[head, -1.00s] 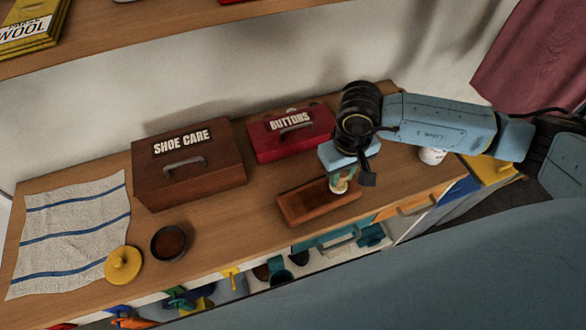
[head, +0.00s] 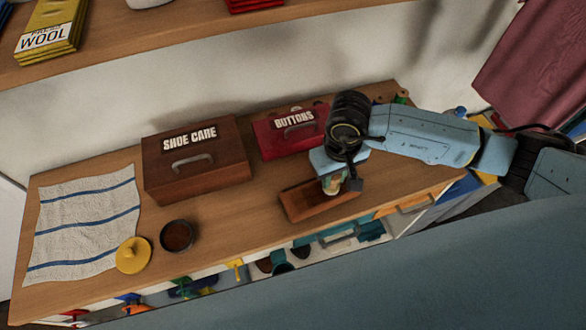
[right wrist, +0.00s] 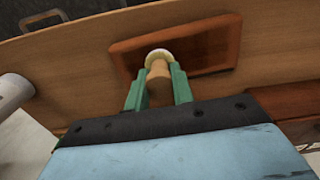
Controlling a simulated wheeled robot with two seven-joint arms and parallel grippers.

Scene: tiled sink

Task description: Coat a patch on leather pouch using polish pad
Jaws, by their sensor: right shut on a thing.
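The leather pouch (head: 305,203) is a reddish-brown rectangle lying flat near the front edge of the wooden counter; it also shows in the right wrist view (right wrist: 212,52). My right gripper (head: 333,180) is shut on the polish pad (right wrist: 158,68), which has a tan handle and a pale round head. The pad's head is over the right part of the pouch; I cannot tell whether it touches. The green fingers (right wrist: 158,90) stand on both sides of the handle. The gripper hides part of the pouch in the head view. My left gripper is not in view.
A round dark tin of brown polish (head: 178,236) stands left of the pouch, beside a yellow lid (head: 133,256). A striped cloth (head: 85,225) lies far left. A brown SHOE CARE box (head: 200,175) and red BUTTONS box (head: 275,145) stand behind. An open drawer holds several items.

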